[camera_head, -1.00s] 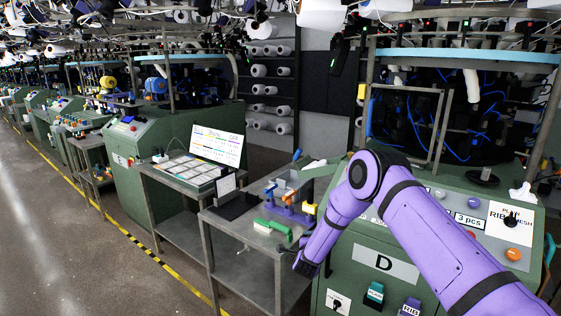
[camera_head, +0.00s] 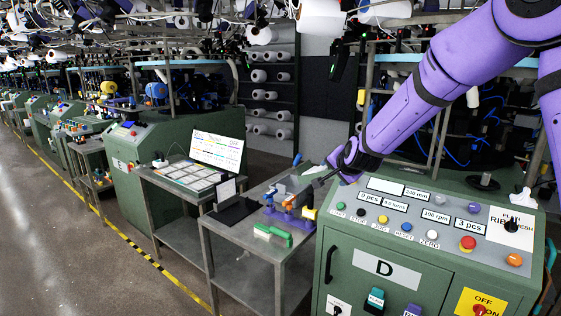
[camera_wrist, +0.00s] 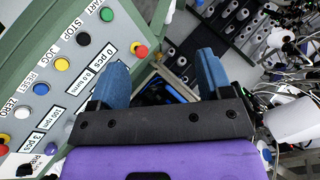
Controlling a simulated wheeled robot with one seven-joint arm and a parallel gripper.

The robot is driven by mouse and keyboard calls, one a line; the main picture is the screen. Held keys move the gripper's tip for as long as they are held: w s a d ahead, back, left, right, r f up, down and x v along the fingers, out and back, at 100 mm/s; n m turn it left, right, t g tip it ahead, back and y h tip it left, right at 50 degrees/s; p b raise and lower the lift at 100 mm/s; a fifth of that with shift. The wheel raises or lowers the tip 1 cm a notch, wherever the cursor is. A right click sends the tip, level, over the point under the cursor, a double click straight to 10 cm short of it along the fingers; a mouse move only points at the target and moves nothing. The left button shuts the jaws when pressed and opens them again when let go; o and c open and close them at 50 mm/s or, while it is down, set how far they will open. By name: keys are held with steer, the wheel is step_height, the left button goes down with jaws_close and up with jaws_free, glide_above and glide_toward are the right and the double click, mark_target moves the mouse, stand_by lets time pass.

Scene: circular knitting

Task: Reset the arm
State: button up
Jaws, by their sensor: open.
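My purple arm reaches in from the upper right in the head view. My gripper (camera_head: 322,180) is above the back left corner of the green machine cabinet D (camera_head: 385,268), near the right end of the steel side table. In the wrist view my gripper (camera_wrist: 163,78) shows two blue fingers spread apart with nothing between them. The cabinet's button panel (camera_wrist: 70,75) lies to the left there, with START, STOP, JOG, RESET and ZERO buttons. The fingers appear clear of the panel.
A second table (camera_head: 160,185) holds a card tray and a chart board (camera_head: 216,149). Yarn shelves (camera_head: 270,90) stand behind. The floor aisle at left is clear.

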steer(key=s+d+r+n+g, duration=0.1)
steer(key=s+d+r+n, duration=0.2)
steer(key=s, duration=0.4)
steer(key=s+d+r+g, duration=0.1)
steer(key=s+d+r, duration=0.1)
steer(key=s+r, duration=0.45)
steer(key=s+d+r+n+g, duration=0.1)
steer(key=s+d+r+n, duration=0.15)
steer(key=s, duration=0.65)
steer(key=s+d+n+g+h, duration=0.1)
steer(key=s+d, duration=0.2)
steer(key=s, duration=0.8)
steer(key=s+d+n+g+h, duration=0.1)
steer(key=s+d+n, duration=0.1)
steer(key=s, duration=1)
steer(key=shift+d+f+g, duration=0.3)
steer(key=shift+d, duration=0.5)
